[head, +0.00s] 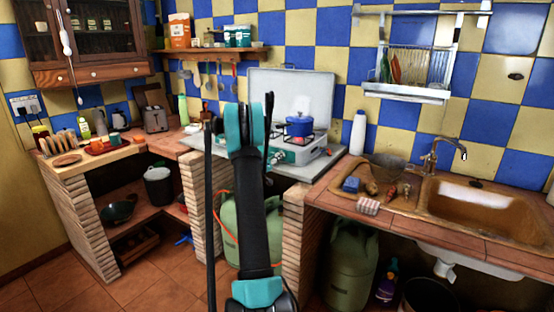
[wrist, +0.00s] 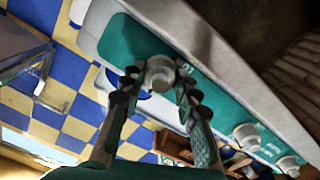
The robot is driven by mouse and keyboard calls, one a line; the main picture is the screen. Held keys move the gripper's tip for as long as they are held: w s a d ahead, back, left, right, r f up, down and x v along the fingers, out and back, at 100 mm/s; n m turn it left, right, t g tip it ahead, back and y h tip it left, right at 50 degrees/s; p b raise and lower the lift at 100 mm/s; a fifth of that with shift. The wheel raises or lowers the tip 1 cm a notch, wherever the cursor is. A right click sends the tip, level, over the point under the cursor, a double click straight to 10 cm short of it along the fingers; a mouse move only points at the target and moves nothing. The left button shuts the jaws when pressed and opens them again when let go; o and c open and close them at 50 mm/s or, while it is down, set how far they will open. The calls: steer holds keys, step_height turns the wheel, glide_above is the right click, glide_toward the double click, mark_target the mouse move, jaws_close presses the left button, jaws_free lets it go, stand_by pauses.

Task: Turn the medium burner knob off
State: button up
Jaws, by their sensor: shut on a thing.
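The gas stove (head: 316,153) stands on the counter in the head view, with its pale lid raised behind it. In the wrist view its teal front panel (wrist: 130,42) runs diagonally, with a row of three pale knobs in sight. My gripper (wrist: 157,78) has one finger on each side of the burner knob (wrist: 160,72) at the upper-left end of this row and is shut on it. Two other knobs, one nearer (wrist: 246,136) and one at the far end (wrist: 288,164), are clear of the fingers. In the head view my arm hides the gripper and the held knob.
A blue pot (head: 299,126) sits on the stove. A white bottle (head: 358,132) stands right of it, and a sink (head: 475,202) lies farther right. A green gas cylinder (head: 238,225) stands under the counter behind my arm. Brick pillars (head: 297,240) support the counter.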

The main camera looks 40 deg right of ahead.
steer(key=o, duration=1.2)
steer(key=shift+c, duration=0.2)
steer(key=v, duration=1.2)
steer(key=shift+f, duration=0.1)
steer(key=s+a+f+n+g+y, duration=0.1)
steer(key=s+a+f+n+y, duration=0.2)
steer(key=s+a, duration=0.9)
steer(key=s+a+f+n+y, duration=0.2)
steer(key=s+a+f+y, duration=0.1)
steer(key=s+a+y, duration=0.5)
steer(key=s+a+f+n+g+y, duration=0.1)
steer(key=s+a+f+n+y, duration=0.2)
steer(key=s+a, duration=1.2)
steer(key=a+y, duration=0.2)
steer(key=a, duration=0.2)
steer(key=shift+s+a+n+g+y, duration=0.3)
steer(key=shift+s, duration=0.1)
